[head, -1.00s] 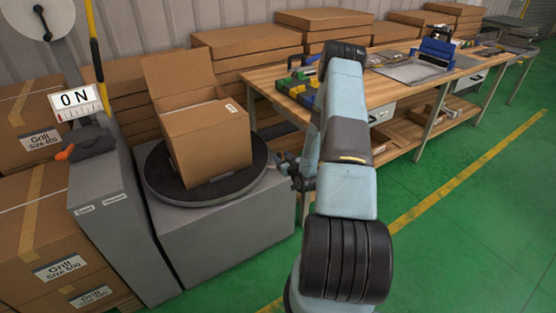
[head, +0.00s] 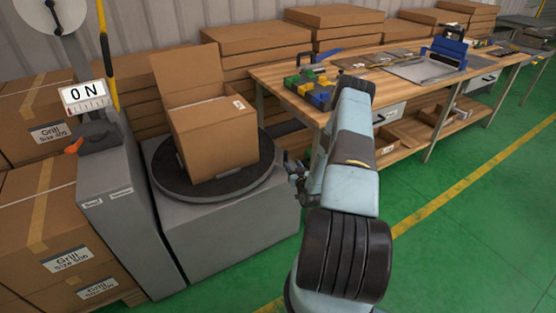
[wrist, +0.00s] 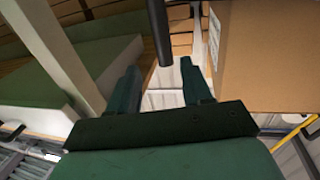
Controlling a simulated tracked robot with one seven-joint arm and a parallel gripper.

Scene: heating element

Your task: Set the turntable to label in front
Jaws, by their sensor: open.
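The round dark turntable (head: 172,180) sits on a grey block (head: 225,230). An open cardboard box (head: 215,138) stands on it with one flap raised. A small white label (head: 239,104) shows at the box's upper right edge in the head view. In the wrist view the box (wrist: 270,60) fills the upper right, with a white label (wrist: 214,40) on its left edge. My gripper (wrist: 160,82) is open and empty beside the box. In the head view my gripper (head: 296,172) is small and partly hidden by my arm, just right of the turntable.
Stacked grill boxes (head: 50,215) are further left. A wooden workbench (head: 290,88) with tools is behind right. Green floor at right is clear.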

